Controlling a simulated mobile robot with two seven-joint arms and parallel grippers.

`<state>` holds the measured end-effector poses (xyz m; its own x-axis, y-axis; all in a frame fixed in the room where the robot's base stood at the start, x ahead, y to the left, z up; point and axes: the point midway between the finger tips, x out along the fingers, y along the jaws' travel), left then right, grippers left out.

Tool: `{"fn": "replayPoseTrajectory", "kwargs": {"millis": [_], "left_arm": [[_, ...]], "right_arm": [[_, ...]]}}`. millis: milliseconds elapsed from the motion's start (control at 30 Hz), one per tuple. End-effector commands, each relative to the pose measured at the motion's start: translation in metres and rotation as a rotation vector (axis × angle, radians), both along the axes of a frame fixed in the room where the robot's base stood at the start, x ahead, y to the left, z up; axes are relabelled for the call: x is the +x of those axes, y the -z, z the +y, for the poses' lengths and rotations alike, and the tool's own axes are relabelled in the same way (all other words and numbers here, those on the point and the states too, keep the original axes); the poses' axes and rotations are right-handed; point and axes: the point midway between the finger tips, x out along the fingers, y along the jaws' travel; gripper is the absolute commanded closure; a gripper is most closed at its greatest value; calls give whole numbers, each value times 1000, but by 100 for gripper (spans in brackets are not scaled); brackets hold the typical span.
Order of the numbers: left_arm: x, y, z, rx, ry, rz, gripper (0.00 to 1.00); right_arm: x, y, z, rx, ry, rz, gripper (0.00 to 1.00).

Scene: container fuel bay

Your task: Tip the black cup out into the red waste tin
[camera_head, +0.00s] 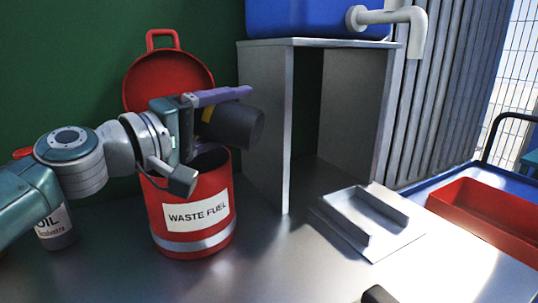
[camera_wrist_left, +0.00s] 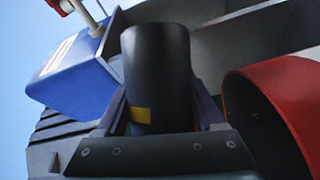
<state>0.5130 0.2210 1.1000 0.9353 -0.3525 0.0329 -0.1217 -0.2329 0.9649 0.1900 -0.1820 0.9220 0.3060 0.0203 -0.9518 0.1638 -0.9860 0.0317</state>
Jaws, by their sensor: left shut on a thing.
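The black cup (camera_head: 240,128), dark with a yellow patch, is held nearly on its side above the right part of the tin's opening. My left gripper (camera_head: 238,106) is shut on it, with one purple finger showing along its upper side. In the left wrist view the cup (camera_wrist_left: 157,65) stands between the fingers. The red waste tin (camera_head: 165,225), labelled WASTE FUEL, stands upright with its round lid (camera_head: 150,85) swung up behind. In the left wrist view the tin (camera_wrist_left: 300,95) is at the right. The cup's inside is hidden.
A grey stand (camera_head: 262,120) carrying a blue tank (camera_head: 310,18) with a white spout (camera_head: 385,16) is right of the tin. A metal tray (camera_head: 372,218) lies on the bench. A red bin (camera_head: 490,215) is far right. A bottle (camera_head: 55,228) stands at left, partly behind my arm.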

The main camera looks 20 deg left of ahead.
Motion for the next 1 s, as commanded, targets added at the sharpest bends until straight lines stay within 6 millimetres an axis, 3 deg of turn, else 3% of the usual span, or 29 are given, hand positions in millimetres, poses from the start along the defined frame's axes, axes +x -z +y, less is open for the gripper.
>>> {"fn": "replayPoseTrajectory", "kwargs": {"millis": [1000], "left_arm": [[0, 0, 4, -116, -1, -7, 91]], "right_arm": [[0, 15, -1, -5, -4, -1, 55]]}}
